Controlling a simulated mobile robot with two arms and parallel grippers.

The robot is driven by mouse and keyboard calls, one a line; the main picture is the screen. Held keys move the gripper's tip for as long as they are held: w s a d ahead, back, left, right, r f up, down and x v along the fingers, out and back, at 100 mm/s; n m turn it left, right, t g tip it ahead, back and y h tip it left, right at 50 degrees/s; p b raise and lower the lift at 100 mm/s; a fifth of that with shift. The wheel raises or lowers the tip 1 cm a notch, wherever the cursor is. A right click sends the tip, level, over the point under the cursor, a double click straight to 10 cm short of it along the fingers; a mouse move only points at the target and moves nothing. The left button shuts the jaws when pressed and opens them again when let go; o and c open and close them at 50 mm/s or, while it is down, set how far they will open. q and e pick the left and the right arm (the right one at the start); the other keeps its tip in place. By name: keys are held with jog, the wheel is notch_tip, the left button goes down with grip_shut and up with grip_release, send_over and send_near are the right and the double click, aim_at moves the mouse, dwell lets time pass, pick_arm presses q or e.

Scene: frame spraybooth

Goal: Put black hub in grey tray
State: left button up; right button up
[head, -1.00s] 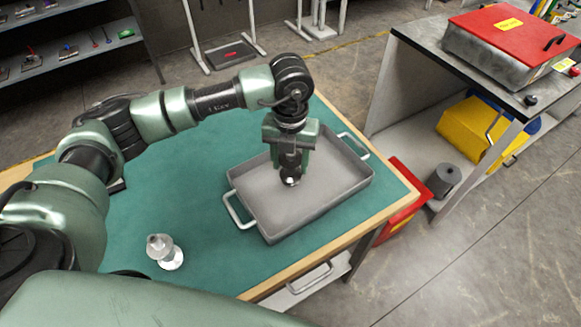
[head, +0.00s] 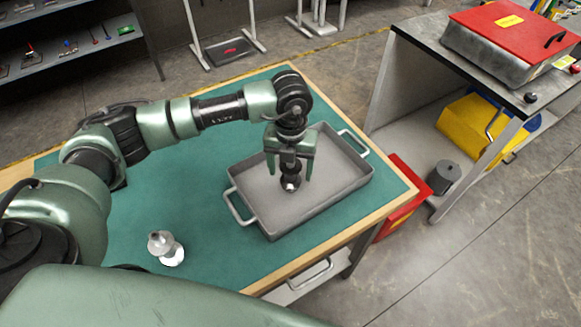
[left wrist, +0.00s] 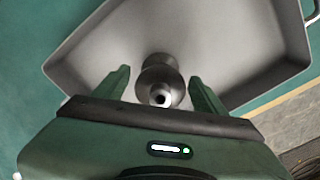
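The black hub (head: 290,184) stands in the grey tray (head: 330,190), toward the tray's left part. In the left wrist view the hub (left wrist: 160,78) sits between the two fingers, with a gap on each side. My left gripper (head: 289,174) is open, pointing down into the tray around the hub; it also shows in the left wrist view (left wrist: 160,90). The hub appears upright and rests on the tray floor as far as I can see. My right gripper is not in view.
A pale silver hub-like part (head: 166,248) stands on the green mat (head: 200,205), left of the tray. The rest of the mat is clear. At right is a bench with a red-lidded box (head: 508,30); a yellow bin (head: 475,130) sits below it.

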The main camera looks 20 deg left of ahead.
pick_arm(q)
jog(key=shift+r, duration=0.15)
notch_tip(320, 180, up, 11)
jog(key=b, duration=0.3)
jog(key=shift+r, duration=0.55)
